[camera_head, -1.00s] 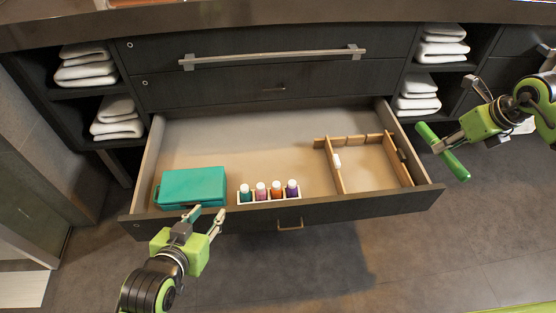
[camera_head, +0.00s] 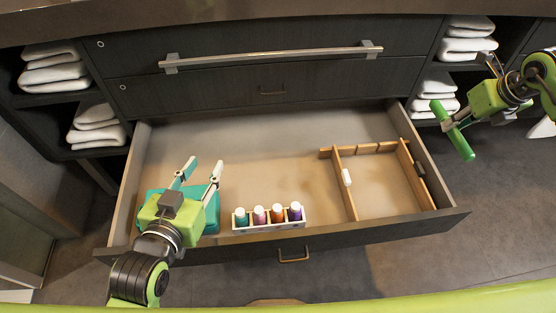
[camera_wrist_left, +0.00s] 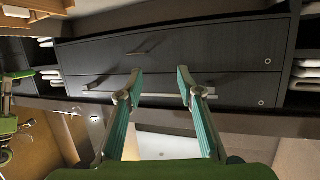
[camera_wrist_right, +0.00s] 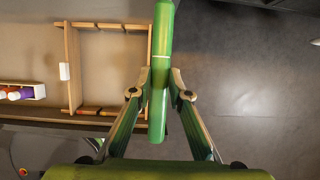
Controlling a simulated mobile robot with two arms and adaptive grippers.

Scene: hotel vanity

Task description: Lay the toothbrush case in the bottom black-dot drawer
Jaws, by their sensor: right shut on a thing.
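The toothbrush case is a green cylinder (camera_head: 462,143), also in the right wrist view (camera_wrist_right: 160,45). My right gripper (camera_head: 453,124) is shut on it, holding it by the drawer's right side. In the right wrist view, the fingers clasp it, with the wooden divider to the left and floor to the right. The bottom drawer (camera_head: 250,150) is pulled open. Its dot mark cannot be made out now. My left gripper (camera_head: 202,172) is open and empty, above the teal box at the drawer's front left. The left wrist view shows its fingers apart.
The teal box (camera_head: 211,213) is partly hidden by my left gripper. Several small bottles stand in a white holder (camera_head: 270,223). A wooden divider (camera_head: 345,185) frames the drawer's right part, with a small white item (camera_head: 346,177) on it. The drawer's middle is clear.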

